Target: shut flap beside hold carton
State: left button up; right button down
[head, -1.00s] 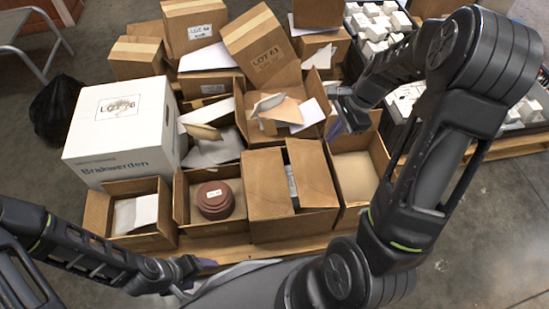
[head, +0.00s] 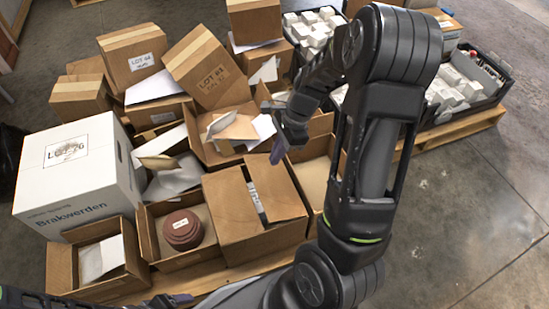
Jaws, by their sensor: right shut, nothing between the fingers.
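A brown carton (head: 232,213) in the front row has two top flaps almost together, with a narrow gap showing a pale printed thing inside. No label reading "hold" can be made out on any carton. Behind it an open carton (head: 200,148) has raised flaps and loose papers. My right gripper (head: 277,150) is shut and empty, pointing down above the right side of that open carton, behind the flapped carton. Whether it touches a flap cannot be told. My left gripper (head: 182,299) is at the bottom edge, mostly cut off, in front of the cartons; its jaws are unclear.
A white box (head: 75,185) stands at left. Open cartons hold a reddish-brown round item (head: 183,230) and a white sheet (head: 101,257). An open, near-empty carton (head: 312,180) is beside my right arm. Taped cartons (head: 133,62) stack behind. Bare floor (head: 475,210) is at right.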

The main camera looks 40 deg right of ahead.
aim_at(257, 189)
jog(key=b+x, duration=0.5)
jog(key=x, duration=0.7)
jog(key=shift+a, duration=0.1)
jog(key=a+f+h+p, duration=0.1)
jog(key=p, duration=0.5)
jog(key=shift+w+a+f+g+h, duration=0.1)
jog(key=shift+a+g+h, duration=0.1)
jog(key=shift+g+h, duration=0.2)
jog(key=shift+w+a+f+h, duration=0.15)
jog(key=shift+f+h, duration=0.1)
jog(key=shift+f, duration=0.55)
jog(key=shift+w+a+f+h, duration=0.1)
jog(key=shift+f+h, duration=0.15)
jog(key=shift+f, duration=0.5)
jog(key=shift+s, duration=0.1)
